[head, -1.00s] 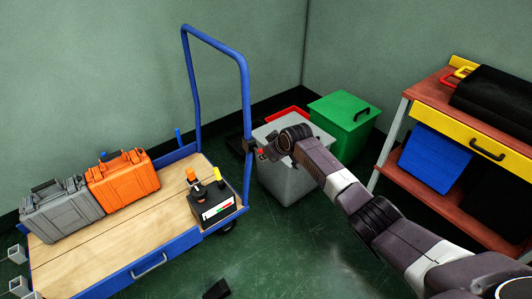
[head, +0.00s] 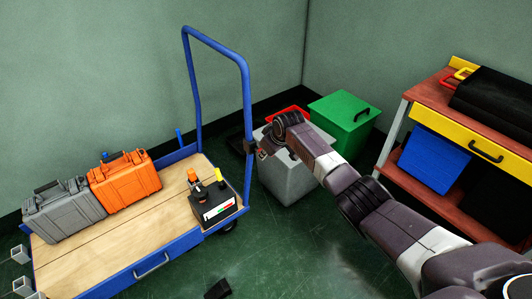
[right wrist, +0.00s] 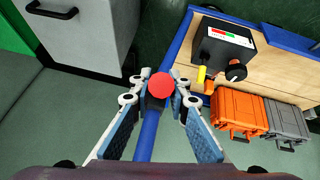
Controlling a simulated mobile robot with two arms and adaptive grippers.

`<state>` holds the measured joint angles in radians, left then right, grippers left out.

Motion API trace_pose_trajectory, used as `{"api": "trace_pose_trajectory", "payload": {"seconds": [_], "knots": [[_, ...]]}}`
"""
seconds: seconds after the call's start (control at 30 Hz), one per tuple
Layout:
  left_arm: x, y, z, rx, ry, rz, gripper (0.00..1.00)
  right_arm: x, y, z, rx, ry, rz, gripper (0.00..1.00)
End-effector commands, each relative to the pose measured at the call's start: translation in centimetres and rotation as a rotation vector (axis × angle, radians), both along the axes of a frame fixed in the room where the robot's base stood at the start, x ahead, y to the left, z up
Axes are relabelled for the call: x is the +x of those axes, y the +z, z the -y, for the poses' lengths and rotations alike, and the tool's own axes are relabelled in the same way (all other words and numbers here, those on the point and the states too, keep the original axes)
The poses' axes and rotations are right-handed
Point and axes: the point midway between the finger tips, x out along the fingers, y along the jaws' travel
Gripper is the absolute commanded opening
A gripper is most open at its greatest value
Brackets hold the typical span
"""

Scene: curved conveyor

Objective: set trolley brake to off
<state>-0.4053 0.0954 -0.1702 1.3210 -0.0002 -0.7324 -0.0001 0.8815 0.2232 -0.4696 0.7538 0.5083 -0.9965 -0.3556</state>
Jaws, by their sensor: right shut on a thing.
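The trolley (head: 110,245) has a blue frame, a wooden deck and a tall blue push handle (head: 246,100). A black mount (head: 249,147) sits on the handle's near post. In the right wrist view a round red knob (right wrist: 161,85) sits at the blue post (right wrist: 148,135). My right gripper (right wrist: 160,98) is shut on this red knob, its two blue-padded fingers on either side. In the head view my right gripper (head: 262,152) is at the post, partly hidden by its own wrist.
On the deck stand a black control box (head: 213,206) with coloured knobs, an orange case (head: 125,180) and a grey case (head: 62,212). A grey bin (head: 287,183) and green bin (head: 345,120) stand behind my right arm. A shelf unit (head: 440,180) stands right.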

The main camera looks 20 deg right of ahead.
Motion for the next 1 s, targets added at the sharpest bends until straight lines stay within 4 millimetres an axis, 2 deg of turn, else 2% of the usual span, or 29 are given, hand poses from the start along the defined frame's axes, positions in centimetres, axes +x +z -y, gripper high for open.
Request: {"api": "trace_pose_trajectory", "payload": {"seconds": [0.13, 0.17, 0.3, 0.67, 1.0], "knots": [[0.0, 0.0, 0.0, 0.000, 0.000, 0.000, 0.40, 0.2, 0.2, 0.0, 0.000, 0.001, 0.005, 0.00], [0.0, 0.0, 0.0, 0.000, 0.000, 0.000, 0.40, 0.2, 0.2, 0.0, 0.000, 0.001, 0.005, 0.18], [0.0, 0.0, 0.0, 0.000, 0.000, 0.000, 0.40, 0.1, 0.2, 0.0, 0.000, 0.001, 0.005, 0.34], [0.0, 0.0, 0.1, -0.001, 0.003, 0.000, 0.40, 0.0, 0.2, 0.0, 0.001, 0.000, 0.002, 0.34], [0.0, 0.0, 0.0, 0.000, 0.001, 0.000, 0.40, -1.5, 2.6, 0.3, 0.000, 0.001, 0.003, 0.34]]}}
